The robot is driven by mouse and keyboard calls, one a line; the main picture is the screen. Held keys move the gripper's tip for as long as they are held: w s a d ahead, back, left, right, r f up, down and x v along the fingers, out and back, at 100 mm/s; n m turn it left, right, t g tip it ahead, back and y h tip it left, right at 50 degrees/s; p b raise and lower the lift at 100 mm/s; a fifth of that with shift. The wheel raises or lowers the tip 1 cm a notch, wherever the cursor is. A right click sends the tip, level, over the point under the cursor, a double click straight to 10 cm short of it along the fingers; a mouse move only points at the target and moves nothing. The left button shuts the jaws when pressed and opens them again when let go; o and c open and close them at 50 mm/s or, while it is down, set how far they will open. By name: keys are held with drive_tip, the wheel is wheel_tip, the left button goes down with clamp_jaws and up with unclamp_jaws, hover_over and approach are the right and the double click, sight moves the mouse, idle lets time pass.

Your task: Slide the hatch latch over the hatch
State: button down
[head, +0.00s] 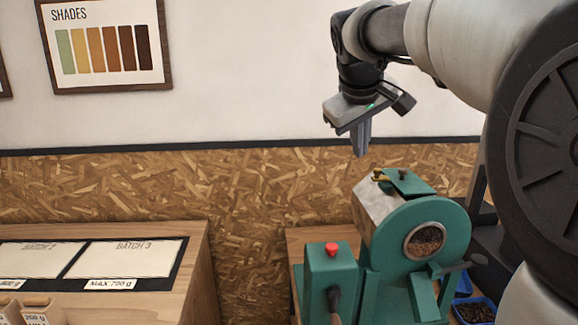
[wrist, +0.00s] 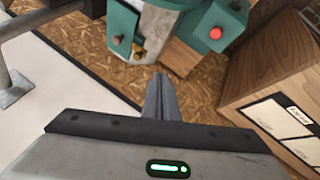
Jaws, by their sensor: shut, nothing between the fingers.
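The roaster's hatch (head: 408,183) is a green plate with a dark knob on top of the pale metal drum; in the wrist view the hatch (wrist: 122,25) is near the top. The small brass hatch latch (head: 380,176) sits at the hatch's left edge; in the wrist view the latch (wrist: 138,53) is just beside the plate. I cannot tell whether it overlaps the hatch. My gripper (head: 362,140) hangs above and to the left of the latch, apart from it. Its fingers (wrist: 160,95) are shut together and empty, pointing down.
The roaster's green front (head: 455,228) has a round window with beans. A green control box (head: 330,272) with a red button (head: 331,249) stands left of it. A wooden counter (head: 190,250) with batch cards is farther left. The wall is behind; air around my gripper is clear.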

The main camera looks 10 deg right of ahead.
drive_tip(key=shift+w, duration=0.15)
approach(381, 177)
drive_tip(key=shift+w+a+f, duration=0.95)
drive_tip(key=shift+w+f, duration=0.35)
drive_tip(key=shift+f, duration=0.55)
drive_tip(key=shift+d+p, duration=0.55)
drive_tip(key=shift+d, duration=0.95)
drive_tip(key=shift+a, duration=0.1)
